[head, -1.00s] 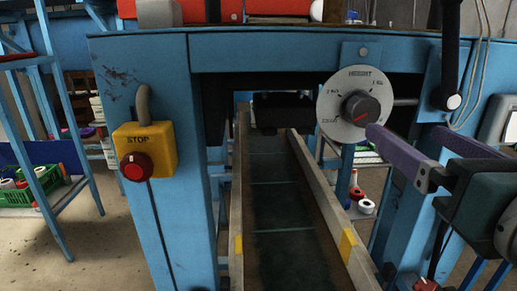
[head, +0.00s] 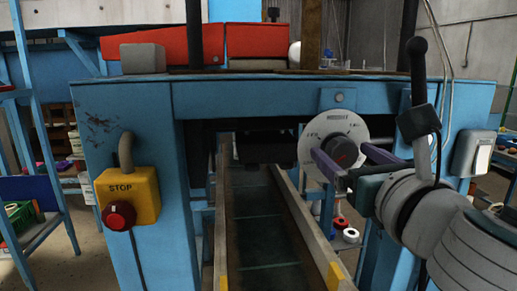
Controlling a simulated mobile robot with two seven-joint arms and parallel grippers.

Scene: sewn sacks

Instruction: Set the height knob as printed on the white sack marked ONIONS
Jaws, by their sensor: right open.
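The height knob (head: 341,149) is dark, with a red mark on its face, at the centre of a round pale dial plate (head: 322,124) on the blue machine frame. The dial's printed labels are too small to read surely, and its lower part is covered. My right gripper (head: 340,154) is open at the knob, one purple finger on its left side and the other on its right. I cannot tell whether the fingers touch it. My left gripper is not in view. I see no white sack marked ONIONS.
A yellow STOP box (head: 127,196) with a red button is on the left post. A conveyor (head: 258,225) runs under the frame between side rails. A black-handled lever (head: 417,90) stands close above my right wrist. Red objects (head: 160,48) lie on top of the frame.

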